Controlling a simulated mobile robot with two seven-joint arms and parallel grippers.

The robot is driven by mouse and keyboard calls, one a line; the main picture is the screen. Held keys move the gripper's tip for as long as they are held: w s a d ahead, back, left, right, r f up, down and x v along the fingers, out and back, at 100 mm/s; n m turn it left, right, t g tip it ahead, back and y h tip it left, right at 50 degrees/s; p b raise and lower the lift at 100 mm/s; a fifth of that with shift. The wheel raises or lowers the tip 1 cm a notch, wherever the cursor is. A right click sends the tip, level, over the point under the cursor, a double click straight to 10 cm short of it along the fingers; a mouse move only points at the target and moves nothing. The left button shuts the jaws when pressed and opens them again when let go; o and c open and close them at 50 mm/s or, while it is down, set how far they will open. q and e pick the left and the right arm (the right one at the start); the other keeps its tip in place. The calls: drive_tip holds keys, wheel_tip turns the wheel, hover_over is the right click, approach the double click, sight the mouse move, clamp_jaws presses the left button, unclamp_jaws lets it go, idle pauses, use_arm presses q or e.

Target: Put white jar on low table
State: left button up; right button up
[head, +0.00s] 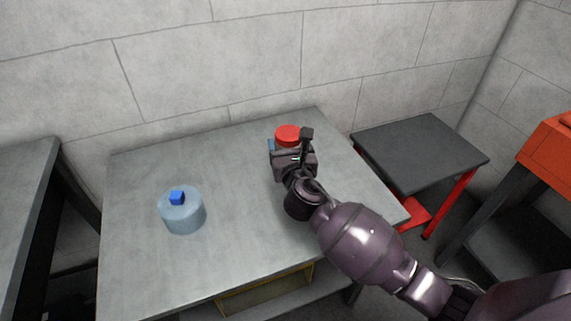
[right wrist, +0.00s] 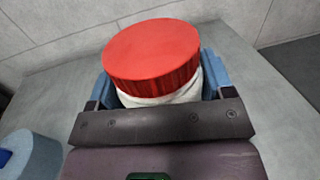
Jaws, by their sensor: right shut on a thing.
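The white jar (right wrist: 160,97) has a wide red lid and stands upright between the blue fingers of my right gripper (head: 288,147), which is shut on it. In the head view only the red lid (head: 288,133) and a little white below it show past the gripper. The jar is over the far right part of the grey table (head: 240,235); I cannot tell whether it still touches the top. A lower dark table (head: 420,150) with red legs stands to the right of the grey table, its top bare. My left gripper is not in view.
A blue-grey round container (head: 184,215) with a blue knob stands on the left of the grey table. Another grey table (head: 25,200) is at the far left. An orange-red box (head: 548,150) is at the right edge. A block wall runs behind.

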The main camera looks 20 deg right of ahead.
drive_tip(key=shift+f, duration=0.45)
wheel_tip(320, 180, down, 4)
drive_tip(key=shift+f+b, duration=0.25)
drive_tip(key=shift+b, duration=0.95)
drive_tip(key=shift+f, duration=0.3)
drive_tip(key=shift+r, duration=0.2)
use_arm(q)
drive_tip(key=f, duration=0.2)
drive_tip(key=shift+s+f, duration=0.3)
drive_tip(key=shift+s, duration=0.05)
use_arm(e)
drive_tip(key=o, duration=1.2)
drive_tip(key=shift+f, duration=0.2)
